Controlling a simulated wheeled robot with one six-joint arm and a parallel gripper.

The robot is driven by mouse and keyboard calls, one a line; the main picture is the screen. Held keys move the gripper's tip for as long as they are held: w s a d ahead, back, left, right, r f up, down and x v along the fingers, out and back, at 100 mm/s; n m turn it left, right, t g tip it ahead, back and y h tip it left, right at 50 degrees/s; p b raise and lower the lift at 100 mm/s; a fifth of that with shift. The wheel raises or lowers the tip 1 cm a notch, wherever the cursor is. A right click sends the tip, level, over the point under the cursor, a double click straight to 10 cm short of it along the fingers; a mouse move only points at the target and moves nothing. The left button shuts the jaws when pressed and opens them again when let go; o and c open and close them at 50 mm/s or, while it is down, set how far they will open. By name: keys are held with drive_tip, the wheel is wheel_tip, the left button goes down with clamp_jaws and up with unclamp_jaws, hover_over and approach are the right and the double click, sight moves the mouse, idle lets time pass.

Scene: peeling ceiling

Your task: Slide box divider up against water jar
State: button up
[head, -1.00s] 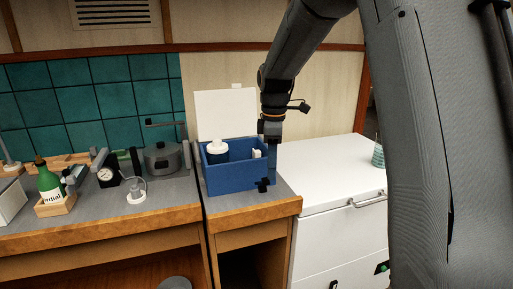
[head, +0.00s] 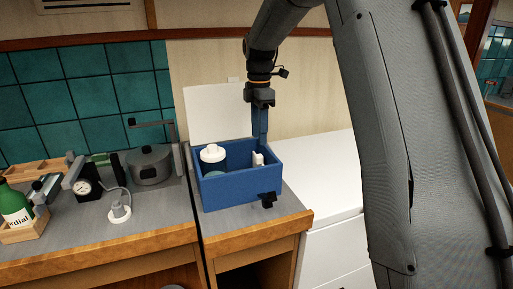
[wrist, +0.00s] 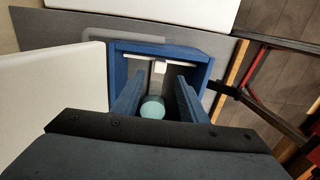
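The blue box (head: 240,190) stands open on the counter. The water jar (head: 213,155), with a white lid, stands in its left part. The white box divider (head: 258,159) shows at the right inside the box. In the wrist view the divider (wrist: 160,66) is a pale strip with a tab, just beyond the fingertips. My gripper (head: 261,139) points down at the box's back right side. In the wrist view my gripper (wrist: 159,76) has its blue fingers apart, with nothing held between them. A round teal surface (wrist: 152,108) shows below; I cannot tell whether it belongs to the jar.
A white panel (head: 221,114) stands up behind the box. A grey pot (head: 153,163), gauge (head: 86,187) and green bottle (head: 13,207) stand left. A white cabinet top (head: 322,171) lies to the right.

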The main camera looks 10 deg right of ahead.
sight(259, 155)
drive_tip(key=shift+f+p, duration=1.05)
drive_tip(key=shift+f, duration=2.8)
clamp_jaws()
